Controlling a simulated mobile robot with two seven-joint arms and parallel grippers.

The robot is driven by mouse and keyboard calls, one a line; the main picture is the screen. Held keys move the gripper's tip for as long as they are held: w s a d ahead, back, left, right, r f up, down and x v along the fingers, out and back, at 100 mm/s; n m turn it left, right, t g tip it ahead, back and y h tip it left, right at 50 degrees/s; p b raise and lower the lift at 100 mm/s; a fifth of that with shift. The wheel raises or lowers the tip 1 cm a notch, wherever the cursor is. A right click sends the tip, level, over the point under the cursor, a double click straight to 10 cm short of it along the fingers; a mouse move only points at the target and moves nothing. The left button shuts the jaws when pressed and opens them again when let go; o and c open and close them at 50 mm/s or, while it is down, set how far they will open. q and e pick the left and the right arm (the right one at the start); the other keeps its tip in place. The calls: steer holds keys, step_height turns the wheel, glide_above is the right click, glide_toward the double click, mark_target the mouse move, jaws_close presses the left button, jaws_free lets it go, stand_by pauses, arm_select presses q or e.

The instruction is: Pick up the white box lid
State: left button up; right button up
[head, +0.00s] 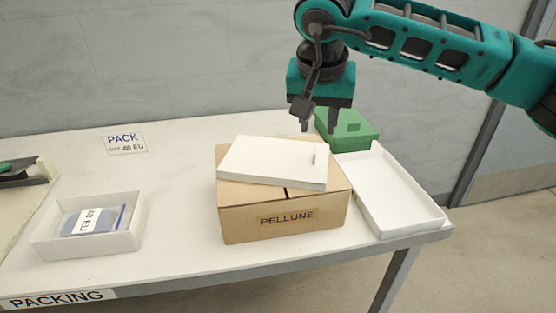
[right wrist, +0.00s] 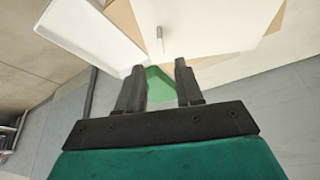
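The white box lid (head: 270,162) is a flat white slab with a small upright grey tab (head: 314,155) near its right end. It lies slightly skewed on top of a brown cardboard box (head: 285,220) marked PELLUNE. In the right wrist view the lid (right wrist: 215,25) and its tab (right wrist: 160,39) show just beyond my fingertips. My right gripper (head: 318,128) points down, above and behind the lid's right end. Its two fingers are apart with nothing between them, and they do not appear to touch the tab. My left gripper is not in view.
An open white box (head: 50,243) holding a bag labelled 40 EU stands at left. A shallow white tray (head: 425,219) lies right of the cardboard box, near the table edge. A green case (head: 349,130) stands behind. The table (head: 180,190) is clear between the white and cardboard boxes.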

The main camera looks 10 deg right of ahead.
mark_target(315, 149)
steer(key=shift+b+x, duration=0.6)
steer(key=shift+x, duration=3)
steer(key=shift+s+a, duration=0.1)
steer(key=shift+a, duration=0.05)
steer(key=shift+c, duration=0.5)
jaws_close()
